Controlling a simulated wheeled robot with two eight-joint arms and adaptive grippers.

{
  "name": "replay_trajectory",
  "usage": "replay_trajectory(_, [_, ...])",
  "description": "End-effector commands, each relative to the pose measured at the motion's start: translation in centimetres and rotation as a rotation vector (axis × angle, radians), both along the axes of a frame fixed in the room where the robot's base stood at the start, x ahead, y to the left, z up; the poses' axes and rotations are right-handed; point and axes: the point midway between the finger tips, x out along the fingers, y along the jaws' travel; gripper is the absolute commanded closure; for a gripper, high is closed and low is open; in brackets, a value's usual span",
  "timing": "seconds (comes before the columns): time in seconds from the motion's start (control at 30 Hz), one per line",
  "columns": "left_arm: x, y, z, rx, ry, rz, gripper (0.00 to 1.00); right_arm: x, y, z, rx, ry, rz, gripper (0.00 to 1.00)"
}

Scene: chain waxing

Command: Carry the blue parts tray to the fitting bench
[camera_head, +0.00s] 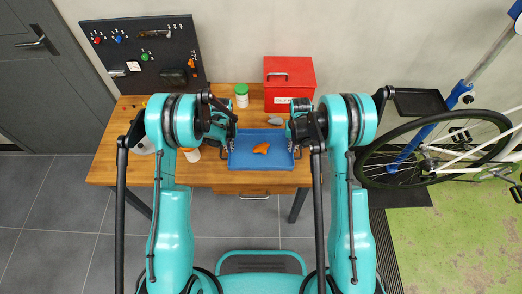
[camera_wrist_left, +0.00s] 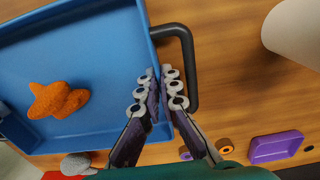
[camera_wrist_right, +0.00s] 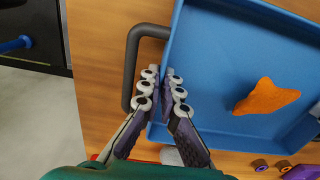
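The blue parts tray (camera_head: 243,164) is over the wooden bench, between my two arms, with an orange cloth-like piece (camera_head: 261,148) in it. My left gripper (camera_wrist_left: 159,88) is at the tray's left side wall, one finger inside the tray and one in the gap of the dark handle (camera_wrist_left: 192,70). My right gripper (camera_wrist_right: 161,88) straddles the opposite wall the same way, beside the other handle (camera_wrist_right: 130,65). Both finger pairs look closed on the tray walls. I cannot tell whether the tray rests on the bench or hangs just above it.
A red box (camera_head: 290,78), a green-lidded jar (camera_head: 241,95) and a grey lump (camera_head: 275,121) stand behind the tray on the bench (camera_head: 108,165). A purple dish (camera_wrist_left: 275,148) also lies on the wood. A bicycle (camera_head: 430,150) stands to the right; grey floor lies in front.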

Motion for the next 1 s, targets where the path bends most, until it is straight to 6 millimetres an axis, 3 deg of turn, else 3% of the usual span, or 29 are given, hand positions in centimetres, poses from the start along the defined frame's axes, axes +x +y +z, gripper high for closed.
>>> replay_trajectory(0.27, [0.0,0.0,0.3,0.000,0.000,0.000,1.00,0.0,0.0,0.3,0.000,0.000,0.000,1.00])
replay_trajectory(0.73, [0.0,0.0,4.6,0.000,0.000,0.000,1.00,0.0,0.0,4.6,0.000,0.000,0.000,1.00])
replay_trajectory(1.0, [0.0,0.0,5.1,0.000,0.000,0.000,1.00,0.0,0.0,5.1,0.000,0.000,0.000,1.00])
